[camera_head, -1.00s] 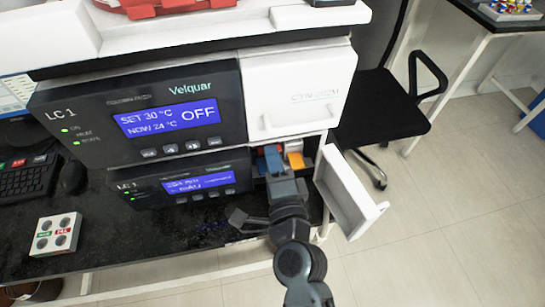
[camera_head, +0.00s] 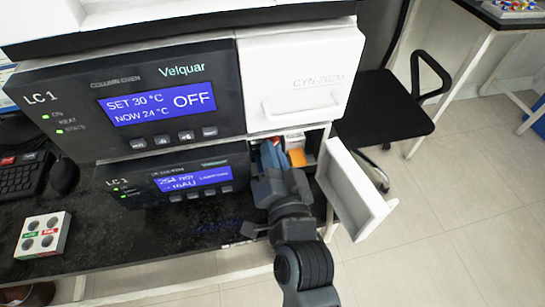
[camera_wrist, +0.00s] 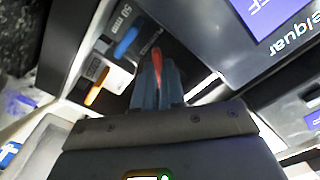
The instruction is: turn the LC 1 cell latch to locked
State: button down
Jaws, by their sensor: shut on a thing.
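The lower LC 1 unit (camera_head: 145,192) has a lit blue display, and its white door (camera_head: 355,195) stands open to the right. My gripper (camera_head: 270,158) reaches into the open compartment. In the wrist view, its blue-grey fingers (camera_wrist: 157,85) are shut on a narrow red piece (camera_wrist: 157,62), which appears to be the cell latch. The fingers hide most of it, so I cannot tell its setting. A part with an orange handle (camera_head: 297,158) sits just right of the fingers; the orange handle (camera_wrist: 97,87) and a blue handle (camera_wrist: 125,42) show beside them in the wrist view.
The upper LC 1 oven (camera_head: 172,98) reads OFF and sits directly above the compartment. A white button block (camera_head: 42,236) lies on the black bench (camera_head: 110,255) at left. A black chair (camera_head: 385,110) stands behind the open door. The floor at right is clear.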

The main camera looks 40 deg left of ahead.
jog(key=n+b, duration=0.1)
jog(key=n, duration=0.1)
jog(key=n+b, duration=0.2)
jog(key=shift+f, duration=0.3)
jog(key=shift+r+n+b, duration=0.1)
jog(key=shift+n+b, duration=1.35)
jog(key=shift+n, duration=0.65)
jog(key=c, duration=1.2)
grip_release()
jog(key=shift+r, duration=0.15)
jog(key=shift+s+d, duration=0.1)
jog(key=b+v, duration=0.1)
jog(key=v, duration=0.6)
jog(key=shift+s+d, duration=0.2)
